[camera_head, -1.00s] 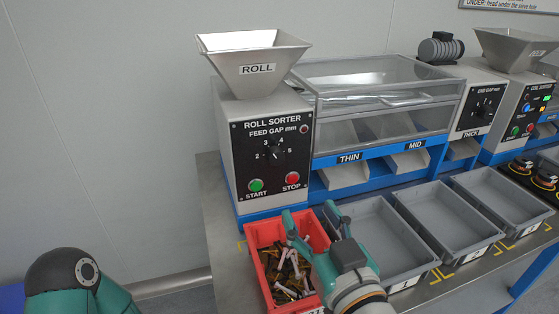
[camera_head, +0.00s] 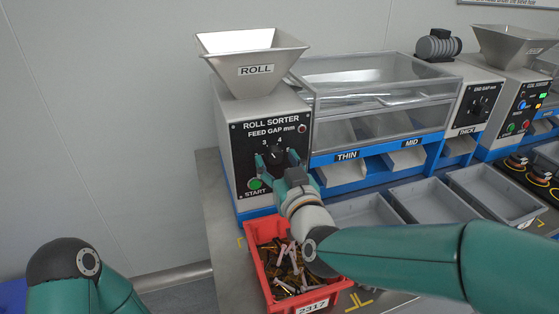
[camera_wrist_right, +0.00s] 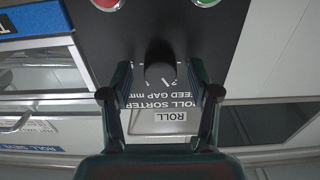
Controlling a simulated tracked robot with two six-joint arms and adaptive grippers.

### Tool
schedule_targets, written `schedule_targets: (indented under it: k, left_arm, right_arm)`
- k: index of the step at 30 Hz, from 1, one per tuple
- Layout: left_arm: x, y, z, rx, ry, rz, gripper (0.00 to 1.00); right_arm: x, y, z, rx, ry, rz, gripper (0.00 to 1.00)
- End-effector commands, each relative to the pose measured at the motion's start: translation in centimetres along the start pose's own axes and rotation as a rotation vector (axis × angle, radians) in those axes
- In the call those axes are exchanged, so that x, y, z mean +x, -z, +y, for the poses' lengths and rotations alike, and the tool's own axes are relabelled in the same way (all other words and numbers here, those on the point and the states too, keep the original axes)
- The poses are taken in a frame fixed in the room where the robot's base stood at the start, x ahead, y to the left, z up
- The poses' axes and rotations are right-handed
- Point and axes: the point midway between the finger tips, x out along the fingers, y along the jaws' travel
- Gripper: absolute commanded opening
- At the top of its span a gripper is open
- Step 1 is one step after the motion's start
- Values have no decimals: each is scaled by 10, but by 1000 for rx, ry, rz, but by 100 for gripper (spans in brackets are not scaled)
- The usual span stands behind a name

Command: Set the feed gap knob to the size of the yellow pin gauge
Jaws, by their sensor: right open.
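The feed gap knob (camera_head: 275,155) is a dark knob on the black front panel of the roll sorter (camera_head: 262,95). My right gripper (camera_head: 280,163) is open at the panel, its fingers around the knob's sides. In the right wrist view the knob (camera_wrist_right: 160,62) stands between the two spread fingers (camera_wrist_right: 158,92), with a gap visible on each side. The panel lettering is upside down there. The knob's pointer and part of the scale are hidden or too small to read. I cannot make out a yellow pin gauge. My left gripper is out of view.
A red bin (camera_head: 303,302) with mixed metal pieces stands below the sorter, under my right forearm. Grey trays (camera_head: 432,203) line the bench to the right.

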Motion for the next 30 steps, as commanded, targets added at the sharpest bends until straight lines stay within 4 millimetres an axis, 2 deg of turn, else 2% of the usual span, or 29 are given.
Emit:
schedule_targets:
  k: [9, 11, 20, 21, 30]
  left_arm:
    - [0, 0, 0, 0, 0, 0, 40]
    - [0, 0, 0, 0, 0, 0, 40]
    - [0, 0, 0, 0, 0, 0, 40]
    - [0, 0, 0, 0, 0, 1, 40]
    - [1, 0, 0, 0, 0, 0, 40]
  right_arm:
    - [3, 0, 0, 0, 1, 1, 61]
    - [3, 0, 0, 0, 1, 1, 53]
    - [3, 0, -1, 0, 1, 1, 3]
    - [1, 1, 5, -1, -2, 2, 1]
    - [2, 0, 2, 6, -4, 2, 1]
